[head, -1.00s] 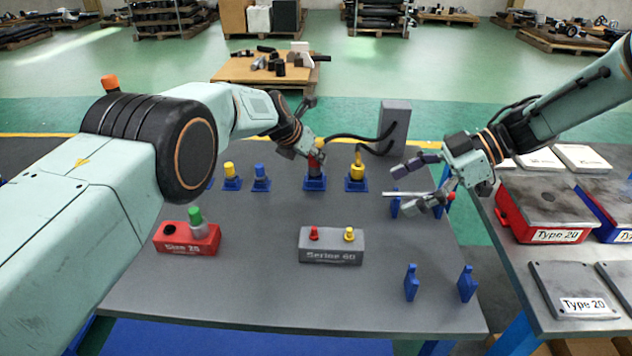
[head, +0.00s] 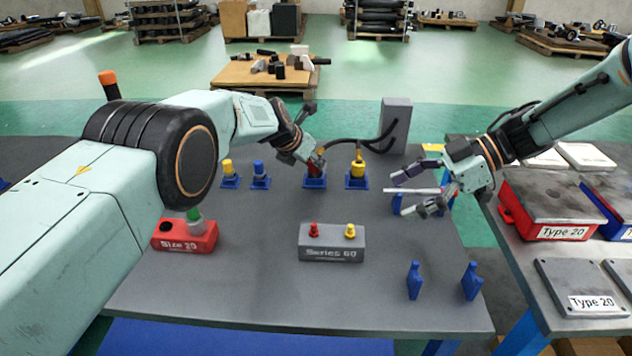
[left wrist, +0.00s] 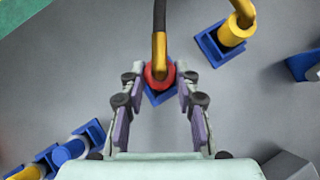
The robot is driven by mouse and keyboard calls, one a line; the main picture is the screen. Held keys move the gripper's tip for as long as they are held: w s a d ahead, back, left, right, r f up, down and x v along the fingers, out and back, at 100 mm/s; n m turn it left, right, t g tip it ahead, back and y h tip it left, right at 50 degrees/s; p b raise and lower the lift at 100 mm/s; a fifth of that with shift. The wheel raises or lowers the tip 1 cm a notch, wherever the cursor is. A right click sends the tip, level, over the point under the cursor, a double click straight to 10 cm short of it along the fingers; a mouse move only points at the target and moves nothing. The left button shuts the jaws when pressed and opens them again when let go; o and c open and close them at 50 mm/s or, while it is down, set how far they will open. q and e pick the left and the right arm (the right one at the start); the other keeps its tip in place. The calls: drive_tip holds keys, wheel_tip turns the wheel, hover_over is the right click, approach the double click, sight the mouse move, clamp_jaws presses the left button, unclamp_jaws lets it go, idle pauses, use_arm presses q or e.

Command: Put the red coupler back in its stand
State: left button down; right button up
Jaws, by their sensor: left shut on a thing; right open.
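The red coupler (head: 313,169) is directly above its blue stand (head: 314,183) at the back middle of the table. In the left wrist view the red coupler (left wrist: 158,77), with a yellow fitting and a black hose, covers most of the stand (left wrist: 160,97). Whether it is fully seated is hard to tell. My left gripper (head: 312,160) is shut on the coupler, with its fingers (left wrist: 158,86) on either side of it. My right gripper (head: 402,195) is open at the table's right side, near a thin silver bar (head: 415,191).
A yellow coupler (head: 357,167) on a blue stand is close on the right. The hoses run to a grey post (head: 395,125). A grey block (head: 332,243) and a red block (head: 187,237) are nearer. Blue holders (head: 414,280) stand at the front right.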

use_arm(q)
drive_tip(key=c, duration=0.9)
unclamp_jaws()
drive_tip(key=shift+f, duration=0.1)
drive_tip(key=shift+f, duration=0.1)
drive_tip(key=p, duration=0.1)
drive_tip(key=r+p, duration=0.1)
drive_tip(key=shift+s+a+r+p, duration=0.1)
drive_tip(key=shift+s+a+p, duration=0.1)
drive_tip(key=shift+s+p, duration=0.1)
drive_tip(key=p+v, duration=0.3)
drive_tip(key=p, duration=0.4)
drive_tip(key=shift+s+a+r+p, duration=0.2)
drive_tip(key=shift+s+r+p, duration=0.05)
drive_tip(key=shift+p, duration=0.1)
